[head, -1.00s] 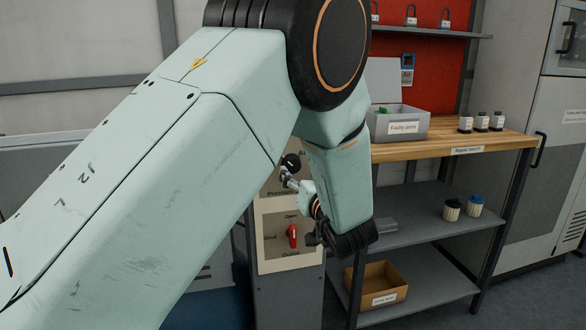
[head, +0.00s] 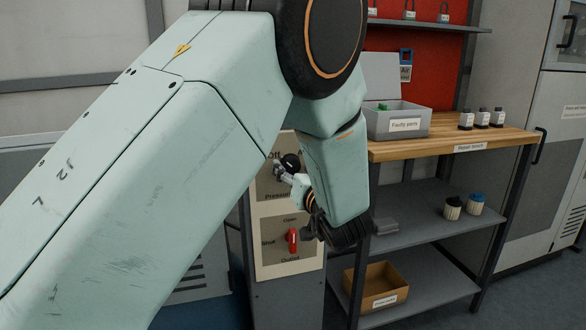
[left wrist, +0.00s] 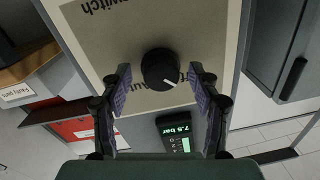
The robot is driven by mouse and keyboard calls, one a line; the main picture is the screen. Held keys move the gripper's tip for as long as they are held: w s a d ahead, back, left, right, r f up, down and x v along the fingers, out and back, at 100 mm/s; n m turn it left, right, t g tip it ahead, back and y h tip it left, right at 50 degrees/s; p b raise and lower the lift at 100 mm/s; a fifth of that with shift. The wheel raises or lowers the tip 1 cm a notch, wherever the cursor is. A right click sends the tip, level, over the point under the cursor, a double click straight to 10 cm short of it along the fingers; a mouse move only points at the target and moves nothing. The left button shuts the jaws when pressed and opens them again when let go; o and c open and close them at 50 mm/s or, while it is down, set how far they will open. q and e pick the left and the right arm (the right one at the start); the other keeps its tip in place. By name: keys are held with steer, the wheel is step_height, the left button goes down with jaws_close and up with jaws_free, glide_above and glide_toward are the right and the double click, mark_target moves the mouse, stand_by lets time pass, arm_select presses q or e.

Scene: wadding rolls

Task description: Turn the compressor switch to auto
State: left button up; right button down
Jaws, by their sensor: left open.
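The compressor switch is a round black knob (head: 290,162) on a beige plate (head: 275,187) of a grey post, with "Off" readable at its left in the head view. In the left wrist view the knob (left wrist: 160,67) has a white pointer mark toward the lower right, and the plate's lettering is partly covered. My left gripper (head: 283,172) is at the knob. Its fingers (left wrist: 160,82) are open, one on each side of the knob, with a visible gap to each. The right gripper is not in view.
Below the knob is a red valve handle (head: 292,240) on a second plate. A display reading 7.5 bar (left wrist: 178,135) shows in the left wrist view. At the right stands a repair bench (head: 455,147) with a "Faulty parts" box (head: 398,124) and several bottles.

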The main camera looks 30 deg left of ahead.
arm_select(q)
steer(key=shift+w+a+f, duration=0.15)
steer(key=shift+a, duration=0.35)
steer(key=shift+d+r, duration=0.2)
steer(key=shift+d, duration=0.15)
steer(key=shift+a+f, duration=0.15)
steer(key=c, duration=1.2)
steer(key=shift+o, duration=0.2)
steer(key=shift+r+m+p, duration=0.2)
steer(key=shift+m+p, duration=0.1)
steer(key=shift+p, duration=0.35)
steer(key=m+p, duration=0.7)
steer(key=p, duration=0.3)
steer(key=shift+r+m+t+p, duration=0.15)
steer(key=shift+m+t+p, duration=0.15)
steer(key=shift+p, duration=0.1)
steer(key=m+p, duration=0.3)
steer(key=m, duration=0.1)
steer(key=shift+m, duration=0.3)
steer(key=m+p, duration=0.3)
steer(key=m, duration=0.2)
steer(key=shift+m+t, duration=0.3)
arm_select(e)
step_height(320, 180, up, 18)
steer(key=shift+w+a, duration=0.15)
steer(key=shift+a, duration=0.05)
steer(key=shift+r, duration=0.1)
